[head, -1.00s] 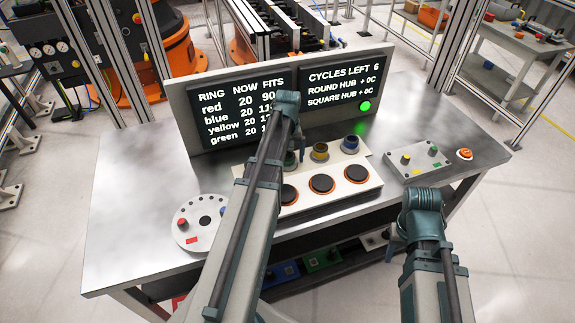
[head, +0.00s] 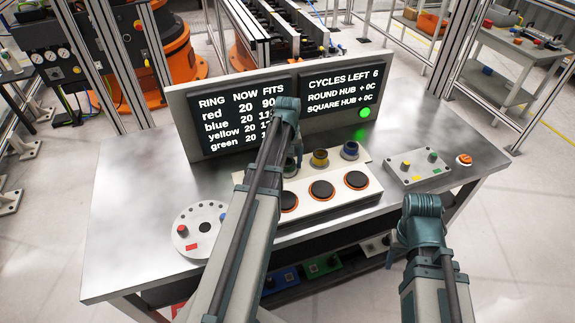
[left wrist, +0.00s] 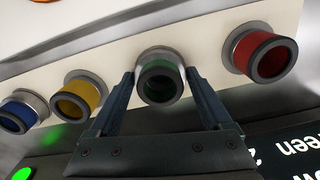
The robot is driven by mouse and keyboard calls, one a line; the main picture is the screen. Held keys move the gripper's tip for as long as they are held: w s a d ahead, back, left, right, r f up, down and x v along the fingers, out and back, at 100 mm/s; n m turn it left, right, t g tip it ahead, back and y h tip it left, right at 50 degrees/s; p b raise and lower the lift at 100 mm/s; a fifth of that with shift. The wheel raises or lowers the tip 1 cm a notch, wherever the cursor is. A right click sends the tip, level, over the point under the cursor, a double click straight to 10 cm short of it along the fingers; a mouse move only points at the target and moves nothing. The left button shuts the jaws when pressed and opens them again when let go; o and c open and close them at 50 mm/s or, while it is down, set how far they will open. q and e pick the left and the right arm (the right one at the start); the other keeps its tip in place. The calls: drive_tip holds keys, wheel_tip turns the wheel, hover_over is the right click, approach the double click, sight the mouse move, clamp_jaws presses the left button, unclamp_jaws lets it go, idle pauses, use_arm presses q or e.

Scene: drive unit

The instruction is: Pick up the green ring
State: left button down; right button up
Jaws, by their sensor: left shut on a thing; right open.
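The green ring (left wrist: 161,82) sits in its round metal seat on the white panel in the left wrist view. My left gripper (left wrist: 160,78) has one finger on each side of it and is shut on it. In the head view my left gripper (head: 292,165) is over the rear row of the panel, and its own arm largely hides the ring there. My right gripper (head: 392,256) is open and empty, low in front of the bench; its fingers are partly hidden.
Yellow (left wrist: 80,100) and blue (left wrist: 18,113) rings are on one side of the green ring, a red ring (left wrist: 262,55) on the other. Black discs (head: 321,190) line the panel's front. A display board (head: 255,78) stands close behind. A button box (head: 418,170) is at right.

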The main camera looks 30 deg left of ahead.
use_arm(q)
drive_tip(key=shift+r, duration=0.15)
wheel_tip(320, 180, up, 10)
drive_tip(key=p, duration=1)
wheel_tip(320, 180, up, 3)
drive_tip(key=p, duration=0.3)
